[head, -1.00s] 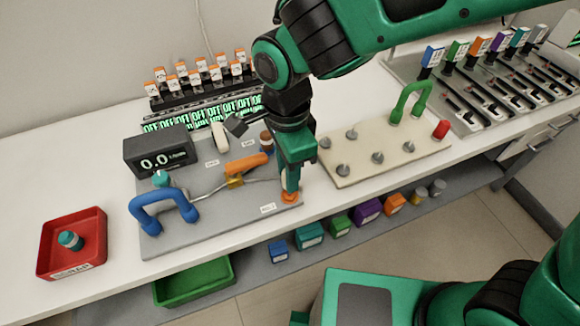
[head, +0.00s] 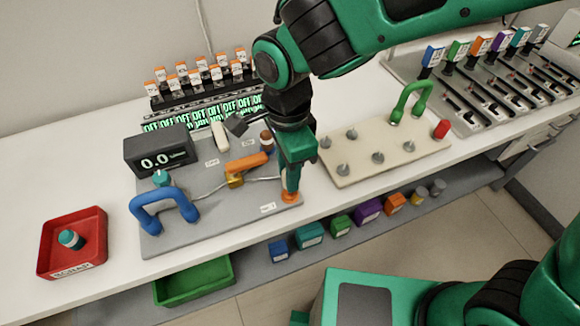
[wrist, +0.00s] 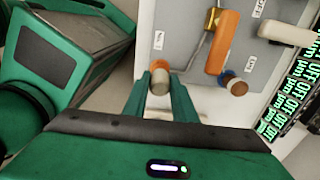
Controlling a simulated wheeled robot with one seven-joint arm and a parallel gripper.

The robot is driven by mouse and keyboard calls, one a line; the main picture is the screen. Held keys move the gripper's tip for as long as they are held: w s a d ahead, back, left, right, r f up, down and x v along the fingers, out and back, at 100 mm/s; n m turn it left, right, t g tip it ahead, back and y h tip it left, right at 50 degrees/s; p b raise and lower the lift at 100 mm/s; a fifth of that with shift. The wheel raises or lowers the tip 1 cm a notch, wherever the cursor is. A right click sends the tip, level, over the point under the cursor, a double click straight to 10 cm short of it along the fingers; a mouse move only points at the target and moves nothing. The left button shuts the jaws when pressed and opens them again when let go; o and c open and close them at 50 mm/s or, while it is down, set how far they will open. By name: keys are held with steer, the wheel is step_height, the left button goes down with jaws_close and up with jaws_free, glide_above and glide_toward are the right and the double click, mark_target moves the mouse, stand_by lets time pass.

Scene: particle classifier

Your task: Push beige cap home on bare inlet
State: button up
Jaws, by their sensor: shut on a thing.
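My gripper (head: 290,188) points down at the front right corner of the grey panel (head: 215,215). In the wrist view, my gripper (wrist: 160,92) is shut on the beige cap (wrist: 160,84). An orange ring, the inlet (wrist: 161,66), shows just past the cap; it also shows under the fingertips in the head view (head: 289,197). The cap is over the ring, but I cannot tell how deep it sits. The fingers hide the cap in the head view. A brown cap (wrist: 237,88) sits on another inlet with a blue ring.
An orange lever (head: 247,163) on a brass valve and a blue handle (head: 163,207) stand left of my gripper. A display box (head: 160,150) reads 0.0. A beige board with pegs (head: 380,172) is close on the right. A red tray (head: 73,270) stands far left.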

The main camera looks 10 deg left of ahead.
steer(key=shift+f, duration=1.7)
steer(key=o, duration=1.1)
step_height(320, 180, up, 11)
steer(key=shift+f, duration=0.1)
steer(key=shift+w+d, duration=0.1)
steer(key=shift+w, duration=0.05)
